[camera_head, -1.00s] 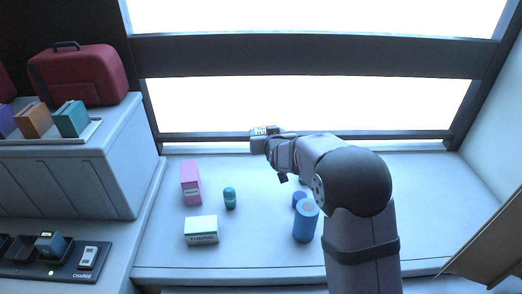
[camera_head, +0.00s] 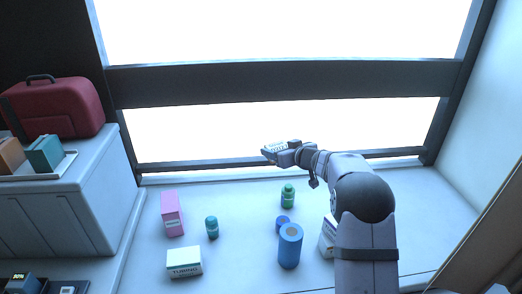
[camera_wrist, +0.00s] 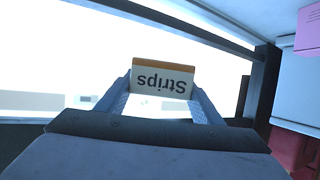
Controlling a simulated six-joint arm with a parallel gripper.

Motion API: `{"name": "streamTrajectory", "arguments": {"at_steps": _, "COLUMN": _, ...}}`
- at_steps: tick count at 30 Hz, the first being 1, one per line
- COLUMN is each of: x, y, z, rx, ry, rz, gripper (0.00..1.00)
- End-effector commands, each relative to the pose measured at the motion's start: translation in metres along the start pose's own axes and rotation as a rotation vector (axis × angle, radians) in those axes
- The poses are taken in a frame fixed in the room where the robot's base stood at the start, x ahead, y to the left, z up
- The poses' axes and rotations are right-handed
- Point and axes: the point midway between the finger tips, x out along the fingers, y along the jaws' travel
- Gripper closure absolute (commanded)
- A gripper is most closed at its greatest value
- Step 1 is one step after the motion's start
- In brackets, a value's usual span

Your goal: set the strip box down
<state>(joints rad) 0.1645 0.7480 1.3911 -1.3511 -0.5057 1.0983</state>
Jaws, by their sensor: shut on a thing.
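The strip box (camera_wrist: 162,80) is white with an orange edge and the word "Strips", upside down in the wrist view. My gripper (camera_wrist: 160,98) is shut on it, one finger on each side. In the head view my gripper (camera_head: 270,153) is raised over the back edge of the white counter (camera_head: 235,260), in front of the bright window. The box shows only small and pale there (camera_head: 275,147). It is clear of the surface.
On the counter stand a pink box (camera_head: 172,214), a teal bottle (camera_head: 212,227), a tubing box (camera_head: 184,262), a green bottle (camera_head: 288,196), a blue cylinder (camera_head: 290,246) and a smaller blue item (camera_head: 282,224). A white box (camera_head: 327,237) is partly behind my arm. The counter's middle is clear.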

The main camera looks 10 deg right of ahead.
Motion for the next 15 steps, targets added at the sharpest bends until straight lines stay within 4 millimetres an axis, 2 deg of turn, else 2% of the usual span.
{"name": "streamTrajectory", "arguments": {"at_steps": 1, "x": -0.005, "y": 0.028, "z": 0.014, "rx": 0.000, "ry": -0.004, "rz": -0.004, "gripper": 0.61}}
{"name": "streamTrajectory", "arguments": {"at_steps": 6, "x": -0.021, "y": 0.084, "z": 0.048, "rx": -0.008, "ry": -0.003, "rz": -0.027, "gripper": 0.61}}
{"name": "streamTrajectory", "arguments": {"at_steps": 10, "x": -0.034, "y": 0.116, "z": 0.069, "rx": -0.009, "ry": -0.002, "rz": -0.026, "gripper": 0.61}}
{"name": "streamTrajectory", "arguments": {"at_steps": 15, "x": -0.048, "y": 0.144, "z": 0.091, "rx": -0.006, "ry": -0.002, "rz": -0.017, "gripper": 0.61}}
